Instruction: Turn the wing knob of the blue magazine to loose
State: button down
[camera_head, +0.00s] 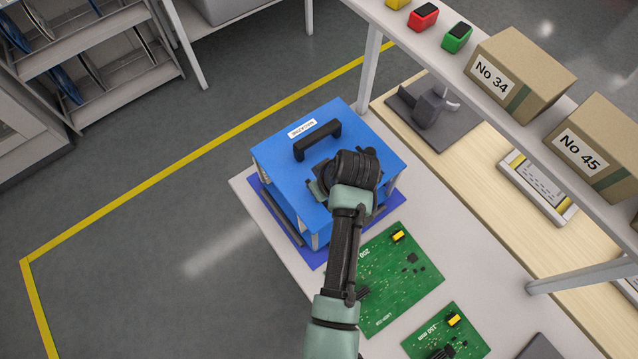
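The blue magazine (283,160) is a box with a flat blue top, standing on a darker blue mat (313,257) at the far left end of the light table. Its top carries a black carry handle (317,138) and a small white label (302,128). My gripper (322,188) is over the near right part of the top, below the handle in the picture. My dark wrist covers most of it, so whether the fingers are open or shut does not show. I cannot make out the wing knob; it may be hidden under my wrist and gripper.
Green circuit boards (408,262) lie on the table nearer me. A shelf with cardboard boxes (522,68) runs along the right, above a wooden bench (455,165). Floor with a yellow line (150,192) is clear on the left; a rack stands beyond.

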dwell(0.4)
jog(key=c, duration=0.9)
grip_release()
jog(key=shift+c, duration=0.2)
jog(key=b+v, duration=0.2)
jog(key=v, duration=1.1)
jog(key=shift+w, duration=0.15)
